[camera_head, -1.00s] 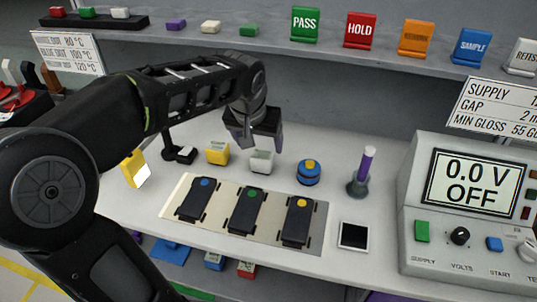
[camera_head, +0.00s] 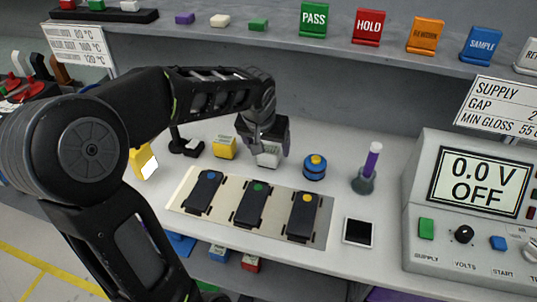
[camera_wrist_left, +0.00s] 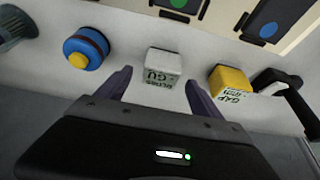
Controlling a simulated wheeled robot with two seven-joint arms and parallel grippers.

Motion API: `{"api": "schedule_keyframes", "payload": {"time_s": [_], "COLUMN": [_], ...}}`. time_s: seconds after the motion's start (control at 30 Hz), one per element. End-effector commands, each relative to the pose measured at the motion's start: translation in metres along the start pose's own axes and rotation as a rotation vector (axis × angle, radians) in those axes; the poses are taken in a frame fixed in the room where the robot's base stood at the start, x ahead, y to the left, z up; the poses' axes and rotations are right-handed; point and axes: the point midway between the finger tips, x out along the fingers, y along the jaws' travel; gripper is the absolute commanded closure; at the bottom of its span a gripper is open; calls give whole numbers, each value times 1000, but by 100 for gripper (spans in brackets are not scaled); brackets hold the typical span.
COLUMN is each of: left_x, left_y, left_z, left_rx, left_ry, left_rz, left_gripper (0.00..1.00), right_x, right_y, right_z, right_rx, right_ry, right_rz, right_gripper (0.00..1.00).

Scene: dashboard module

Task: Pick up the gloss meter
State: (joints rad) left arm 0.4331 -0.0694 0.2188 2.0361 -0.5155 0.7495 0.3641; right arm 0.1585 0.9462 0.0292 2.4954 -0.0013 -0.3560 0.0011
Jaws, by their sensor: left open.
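The gloss meter (camera_head: 268,160) is a small white box on the bench, partly hidden behind my left gripper in the head view. In the left wrist view the gloss meter (camera_wrist_left: 163,62) shows dark lettering that includes "GU" on its near face. My left gripper (camera_head: 266,150) is open and empty above the box. In the left wrist view the box lies just ahead of my left gripper (camera_wrist_left: 157,84), between the lines of its two fingers and apart from both. My right gripper is not in view.
A yellow gap meter (camera_head: 225,148) stands left of the gloss meter, and a blue round device with a yellow top (camera_head: 314,167) stands right. A pale mat (camera_head: 181,196) with several dark panels lies in front.

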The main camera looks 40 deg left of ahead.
Motion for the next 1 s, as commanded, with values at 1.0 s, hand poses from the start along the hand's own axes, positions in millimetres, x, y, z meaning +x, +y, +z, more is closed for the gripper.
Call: {"api": "schedule_keyframes", "payload": {"time_s": [1.0], "left_x": [27], "left_y": [0], "left_z": [0], "left_rx": [0], "left_ry": [0], "left_rz": [0], "left_gripper": [38], "right_x": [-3], "right_y": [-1], "right_z": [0], "right_rx": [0], "right_ry": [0], "right_rz": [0], "right_gripper": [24]}}
